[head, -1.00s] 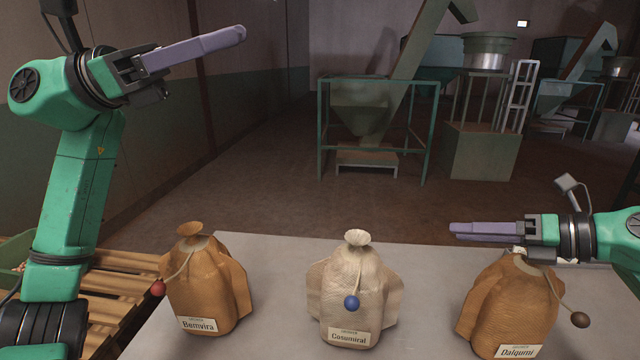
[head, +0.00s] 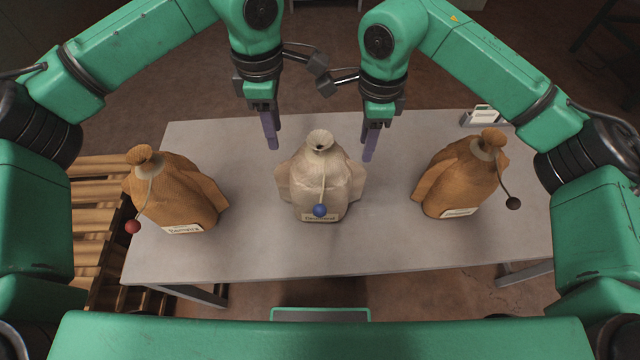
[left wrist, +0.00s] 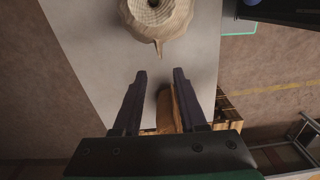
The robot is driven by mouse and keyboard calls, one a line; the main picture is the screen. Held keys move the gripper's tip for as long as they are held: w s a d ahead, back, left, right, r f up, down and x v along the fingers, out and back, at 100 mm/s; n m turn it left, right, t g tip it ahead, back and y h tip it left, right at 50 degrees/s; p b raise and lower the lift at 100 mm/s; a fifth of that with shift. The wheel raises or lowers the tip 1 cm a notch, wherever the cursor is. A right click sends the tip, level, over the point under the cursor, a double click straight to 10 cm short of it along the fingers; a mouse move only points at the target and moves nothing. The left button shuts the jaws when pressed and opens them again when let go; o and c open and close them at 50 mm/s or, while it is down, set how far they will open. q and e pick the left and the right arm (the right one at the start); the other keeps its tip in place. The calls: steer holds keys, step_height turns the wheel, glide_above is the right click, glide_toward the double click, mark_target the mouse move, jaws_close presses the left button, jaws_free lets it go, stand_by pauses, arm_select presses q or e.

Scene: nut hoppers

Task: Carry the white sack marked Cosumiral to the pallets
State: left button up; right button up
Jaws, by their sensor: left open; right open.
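The white sack marked Cosumiral (head: 320,180) stands upright on the grey table (head: 250,250), between two brown sacks. A cord with a blue ball hangs down its front, over the label. My left gripper (head: 271,140) is open and empty, above the table at the white sack's upper left, apart from it. My right gripper (head: 369,150) is open and empty at the sack's upper right, pointing down. In the left wrist view the white sack (left wrist: 158,18) shows at the top, beyond the open fingers of my left gripper (left wrist: 158,75).
A brown sack marked Bemvira (head: 180,195) with a red ball stands left on the table. Another brown sack (head: 462,180) with a dark ball stands right. A small box (head: 484,115) sits at the back right edge. Wooden pallets (head: 95,215) lie left of the table.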

mark_target(281, 164)
arm_select(q)
step_height(281, 164, down, 13)
steer(key=shift+f, duration=0.15)
arm_select(e)
step_height(281, 164, down, 13)
steer(key=shift+f, duration=0.15)
arm_select(q)
jaws_close()
arm_select(e)
jaws_close()
arm_select(q)
steer(key=shift+w, duration=0.15)
arm_select(e)
steer(key=shift+w, duration=0.15)
